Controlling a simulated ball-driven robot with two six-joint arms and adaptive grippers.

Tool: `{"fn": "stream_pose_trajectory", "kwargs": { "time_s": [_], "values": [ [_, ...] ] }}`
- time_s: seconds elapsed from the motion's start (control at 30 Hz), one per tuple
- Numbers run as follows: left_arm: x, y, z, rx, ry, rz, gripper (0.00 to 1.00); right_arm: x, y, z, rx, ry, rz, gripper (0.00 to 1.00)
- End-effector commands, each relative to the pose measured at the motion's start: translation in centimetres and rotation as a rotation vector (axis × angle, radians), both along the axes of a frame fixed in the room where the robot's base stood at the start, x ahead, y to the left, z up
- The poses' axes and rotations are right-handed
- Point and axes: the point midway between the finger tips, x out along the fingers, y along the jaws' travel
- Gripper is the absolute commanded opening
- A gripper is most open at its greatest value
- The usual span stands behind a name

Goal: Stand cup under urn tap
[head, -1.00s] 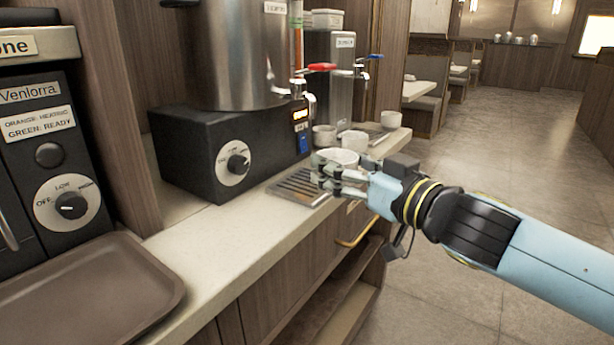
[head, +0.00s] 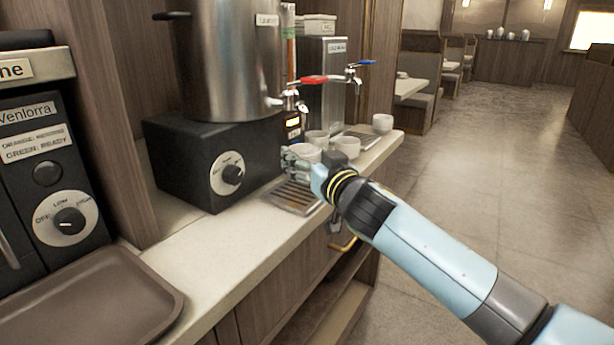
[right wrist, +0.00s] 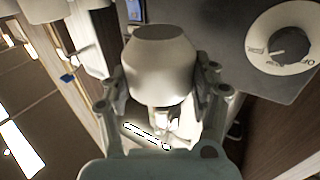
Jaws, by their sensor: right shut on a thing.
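The steel urn (head: 232,60) stands on a black heater base at the back of the counter. Its tap (head: 292,100) has a red lever (head: 313,79) and points down at the front right. My right gripper (head: 300,157) is shut on a white cup (head: 308,152), low over the slotted drip tray (head: 293,200). In the head view my fingers partly hide the cup; whether it touches the tray is unclear. In the right wrist view the cup (right wrist: 160,65) sits between both fingers (right wrist: 160,88). My left gripper is out of view.
More white cups (head: 347,147) stand close behind the held cup, with another (head: 382,122) farther right. A second steel dispenser (head: 325,80) has a blue-levered tap (head: 353,76). A brown tray (head: 95,308) lies front left. The counter (head: 215,245) between is clear.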

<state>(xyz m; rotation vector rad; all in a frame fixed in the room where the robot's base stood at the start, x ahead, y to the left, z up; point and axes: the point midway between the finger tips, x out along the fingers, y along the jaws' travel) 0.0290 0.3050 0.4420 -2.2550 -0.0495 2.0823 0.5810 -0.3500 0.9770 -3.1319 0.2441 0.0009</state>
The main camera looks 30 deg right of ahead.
Motion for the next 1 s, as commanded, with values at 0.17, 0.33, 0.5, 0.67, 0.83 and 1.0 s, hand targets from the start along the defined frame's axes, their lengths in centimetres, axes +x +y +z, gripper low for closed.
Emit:
{"fn": "stream_pose_trajectory", "kwargs": {
  "time_s": [0.17,0.33,0.5,0.67,0.83,1.0],
  "values": [
    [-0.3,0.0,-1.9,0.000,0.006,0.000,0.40,0.1,0.0,-3.1,-0.002,0.003,0.000,0.23],
    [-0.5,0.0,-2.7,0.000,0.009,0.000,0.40,0.1,0.0,-4.2,-0.001,0.001,0.000,0.23],
    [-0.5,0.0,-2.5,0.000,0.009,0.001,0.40,0.0,0.0,-4.0,0.000,0.001,0.000,0.23],
    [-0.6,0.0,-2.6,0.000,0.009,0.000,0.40,0.0,0.0,-4.1,0.000,0.001,0.000,0.70],
    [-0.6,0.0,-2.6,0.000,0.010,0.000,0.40,0.0,0.0,-4.1,0.000,0.001,0.000,0.86],
    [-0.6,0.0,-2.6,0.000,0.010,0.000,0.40,0.0,0.0,-4.1,0.000,0.001,0.000,0.86]
  ]
}}
